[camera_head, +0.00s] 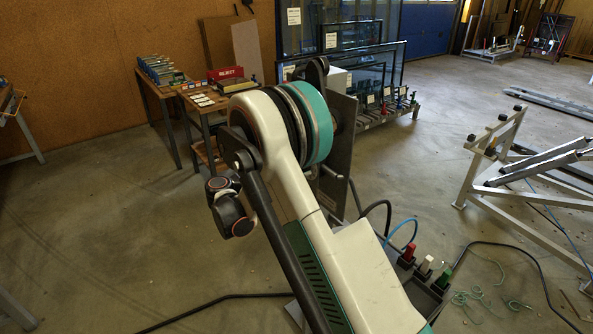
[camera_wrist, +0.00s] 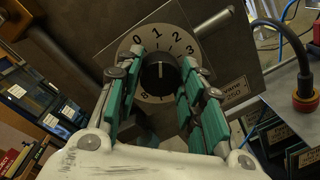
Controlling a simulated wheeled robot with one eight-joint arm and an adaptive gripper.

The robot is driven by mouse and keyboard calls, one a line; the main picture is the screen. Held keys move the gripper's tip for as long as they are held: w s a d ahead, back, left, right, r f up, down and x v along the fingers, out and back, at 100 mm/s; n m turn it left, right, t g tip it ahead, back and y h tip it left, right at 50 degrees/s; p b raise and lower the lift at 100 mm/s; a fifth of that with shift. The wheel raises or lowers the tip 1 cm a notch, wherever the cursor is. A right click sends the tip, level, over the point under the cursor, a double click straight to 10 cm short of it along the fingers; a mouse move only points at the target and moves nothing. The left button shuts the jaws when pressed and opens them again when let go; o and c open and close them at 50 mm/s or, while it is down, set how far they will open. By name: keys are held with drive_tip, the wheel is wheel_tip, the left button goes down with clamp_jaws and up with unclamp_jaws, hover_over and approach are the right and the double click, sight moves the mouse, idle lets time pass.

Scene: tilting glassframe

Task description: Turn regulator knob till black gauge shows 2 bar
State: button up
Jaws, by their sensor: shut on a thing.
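A round black knob (camera_wrist: 161,78) with a white pointer mark sits at the centre of a pale numbered dial (camera_wrist: 153,35) in the wrist view. The pointer aims up, roughly toward the 2; part of the number ring is hidden by my fingers. My gripper (camera_wrist: 162,66) has one green-padded finger on each side of the knob and is shut on it. In the head view my arm hides the gripper and knob; only part of an upright grey panel (camera_head: 340,150) shows behind it. I cannot make out a black gauge or its reading in either view.
A label plate (camera_wrist: 234,88) is right of the dial. A red-and-black connector (camera_wrist: 306,92) and a blue hose stand farther right. In the head view, red, white and green-topped parts (camera_head: 424,266) and hoses lie beside my arm. A metal frame (camera_head: 490,160) stands right.

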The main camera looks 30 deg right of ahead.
drive_tip(key=m+b, duration=0.1)
drive_tip(key=m, duration=0.4)
idle(0.6)
drive_tip(key=o, duration=1.1)
drive_tip(key=shift+c, duration=0.2)
drive_tip(key=s+a, duration=0.2)
drive_tip(key=a, duration=0.9)
drive_tip(key=shift+a+r, duration=0.3)
drive_tip(key=shift+a, duration=0.1)
